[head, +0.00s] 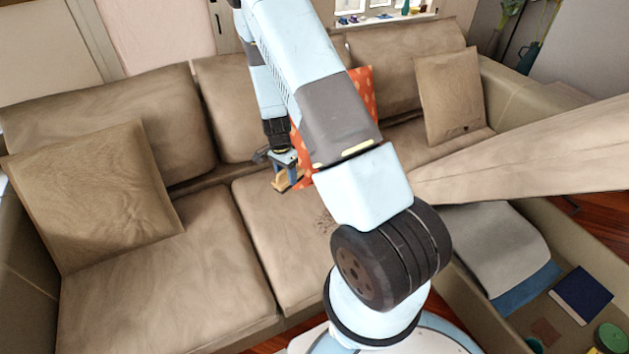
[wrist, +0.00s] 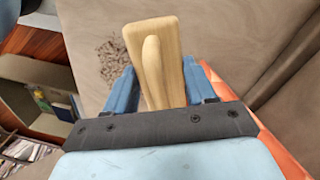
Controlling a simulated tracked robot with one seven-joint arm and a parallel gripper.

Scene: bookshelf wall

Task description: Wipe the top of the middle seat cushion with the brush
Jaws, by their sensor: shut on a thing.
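The middle seat cushion (head: 272,232) is tan and part of a long sofa. A patch of dark specks (head: 325,221) lies on its top, partly beside my arm; the specks also show in the wrist view (wrist: 115,62). My gripper (head: 286,170) is over the back part of this cushion, and the specks are nearer the front. It is shut on a pale wooden brush (head: 284,183), whose wooden back shows between the blue fingers in the wrist view (wrist: 155,55). The bristles are hidden, and I cannot tell whether they touch the cushion.
An orange dotted pillow (head: 366,84) leans at the backrest behind my arm. Tan pillows sit at the left (head: 97,196) and right (head: 449,94). An open compartment at the lower right holds a dark blue book (head: 581,295). My arm hides part of the middle seat.

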